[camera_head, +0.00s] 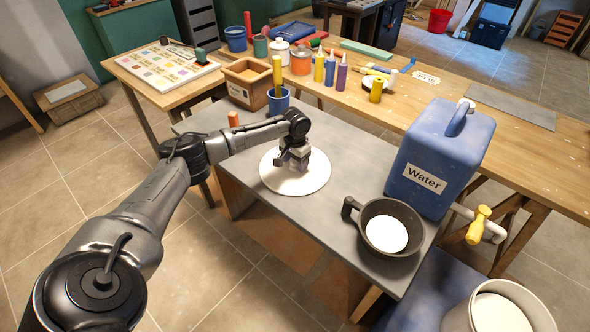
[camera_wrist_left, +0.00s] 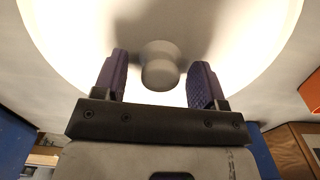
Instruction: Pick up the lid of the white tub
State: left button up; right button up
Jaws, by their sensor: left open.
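The lid (camera_head: 280,182) is a white round disc lying flat on the grey table. My left gripper (camera_head: 294,165) is over its middle and hides its knob in the head view. In the left wrist view the lid (camera_wrist_left: 255,22) fills the top of the picture, and its knob (camera_wrist_left: 160,68) shows between the two purple-padded fingers of the left gripper (camera_wrist_left: 159,82). The fingers are apart, with a gap on each side of the knob. The white tub (camera_head: 470,316) stands at the bottom right, without a lid on it, with white contents showing. My right gripper is not in view.
A dark pan (camera_head: 367,207) with white contents and a blue water canister (camera_head: 425,185) stand right of the lid. A blue cup (camera_head: 278,103) and an orange object (camera_head: 234,119) are behind it. The grey table (camera_head: 318,245) is clear in front.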

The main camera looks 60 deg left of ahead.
pick_arm(q)
jog(key=shift+f, duration=0.1)
jog(key=shift+c, duration=0.2)
jog(key=c, duration=1)
